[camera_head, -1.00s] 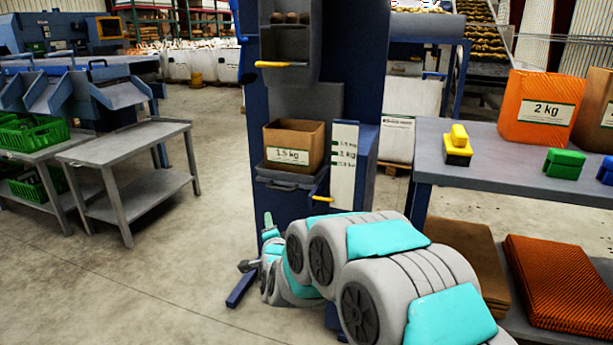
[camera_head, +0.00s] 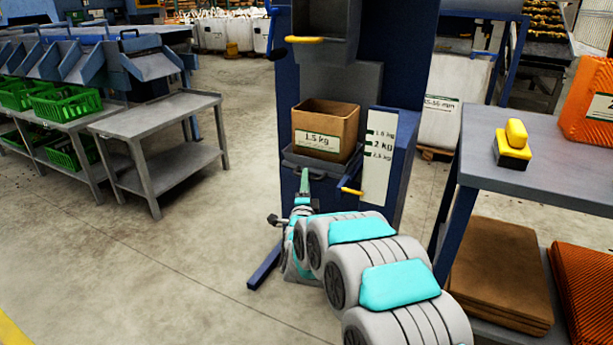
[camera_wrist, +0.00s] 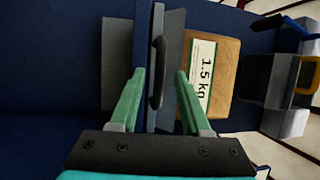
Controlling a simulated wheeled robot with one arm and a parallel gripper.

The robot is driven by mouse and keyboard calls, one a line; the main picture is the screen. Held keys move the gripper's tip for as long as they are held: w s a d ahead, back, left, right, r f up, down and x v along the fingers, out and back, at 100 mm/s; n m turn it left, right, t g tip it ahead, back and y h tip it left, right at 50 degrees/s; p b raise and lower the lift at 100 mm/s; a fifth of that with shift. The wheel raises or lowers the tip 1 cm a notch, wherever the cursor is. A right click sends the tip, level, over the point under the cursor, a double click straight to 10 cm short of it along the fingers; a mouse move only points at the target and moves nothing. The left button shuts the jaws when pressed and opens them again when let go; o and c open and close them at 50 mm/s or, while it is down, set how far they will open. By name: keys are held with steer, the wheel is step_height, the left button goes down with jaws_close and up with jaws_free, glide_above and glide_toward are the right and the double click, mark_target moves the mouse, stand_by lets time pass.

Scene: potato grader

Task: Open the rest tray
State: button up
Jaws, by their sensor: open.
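The rest tray (camera_head: 335,172) is a dark grey tray on the front of the blue machine column, under a cardboard box. Its dark bar handle (camera_wrist: 157,72) shows in the wrist view, near the tray's grey edge (camera_wrist: 173,45). My gripper (camera_head: 305,178) is in front of the tray in the head view and partly covers its front. In the wrist view its green fingers (camera_wrist: 160,75) are apart and empty, one on each side of the handle in the picture. I cannot tell how far the handle reaches between them. The tray looks shut.
A 1.5 kg cardboard box (camera_head: 326,130) stands just above the tray. A yellow lever (camera_head: 352,190) sticks out at right, and a yellow handle (camera_head: 305,40) is higher up. The floor between is clear.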

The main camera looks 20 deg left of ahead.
steer(key=shift+x, duration=1.45)
steer(key=shift+f, duration=0.1)
steer(key=shift+c, duration=0.3)
jaws_close()
